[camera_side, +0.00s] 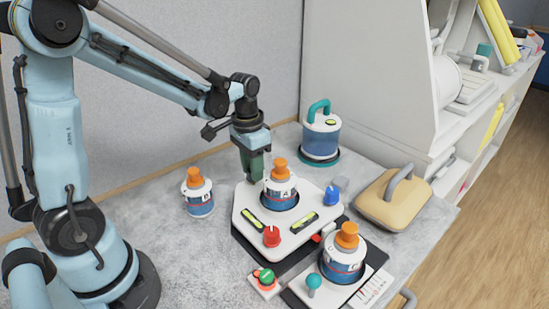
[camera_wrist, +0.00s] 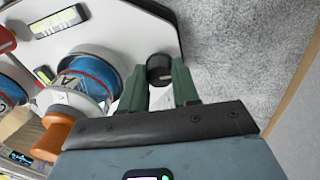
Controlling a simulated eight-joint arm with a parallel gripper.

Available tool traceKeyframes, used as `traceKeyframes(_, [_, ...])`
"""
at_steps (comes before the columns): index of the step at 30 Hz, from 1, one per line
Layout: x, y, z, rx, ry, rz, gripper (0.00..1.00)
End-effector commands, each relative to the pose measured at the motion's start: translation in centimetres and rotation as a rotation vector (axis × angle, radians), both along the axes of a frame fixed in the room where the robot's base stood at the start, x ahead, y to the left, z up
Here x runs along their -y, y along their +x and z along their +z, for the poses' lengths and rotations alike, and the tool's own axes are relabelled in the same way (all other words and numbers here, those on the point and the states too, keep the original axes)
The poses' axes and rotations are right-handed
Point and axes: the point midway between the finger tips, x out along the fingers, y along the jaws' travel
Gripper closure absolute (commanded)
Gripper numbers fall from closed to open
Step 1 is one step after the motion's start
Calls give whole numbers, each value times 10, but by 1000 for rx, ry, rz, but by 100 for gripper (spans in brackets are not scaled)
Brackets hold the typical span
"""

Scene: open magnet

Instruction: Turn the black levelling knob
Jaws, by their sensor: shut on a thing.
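The black levelling knob (camera_wrist: 160,67) shows in the wrist view at a corner of the white levelling plate (camera_wrist: 145,25). My gripper (camera_wrist: 159,78) has its two green fingers on either side of it, shut on it. In the side view my gripper (camera_side: 254,172) points down at the plate's back left corner, and the black knob is hidden there. The white plate (camera_side: 246,195) also carries a red knob (camera_side: 272,237) at the front, a blue knob (camera_side: 331,194) at the right and two yellow-green bubble levels (camera_side: 252,220) (camera_side: 304,222).
A blue-and-white jar with an orange cap (camera_side: 281,188) stands on the plate, close to my fingers. Similar jars stand left (camera_side: 199,196) and front right (camera_side: 343,258). A teal-handled container (camera_side: 321,135) is behind, a tan case (camera_side: 393,199) at right. A green button (camera_side: 265,279) sits in front.

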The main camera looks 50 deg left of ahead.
Motion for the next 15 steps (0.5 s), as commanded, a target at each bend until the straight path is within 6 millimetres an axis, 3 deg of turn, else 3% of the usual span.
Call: traceKeyframes(15, [-2,0,0,10,4,-317,100])
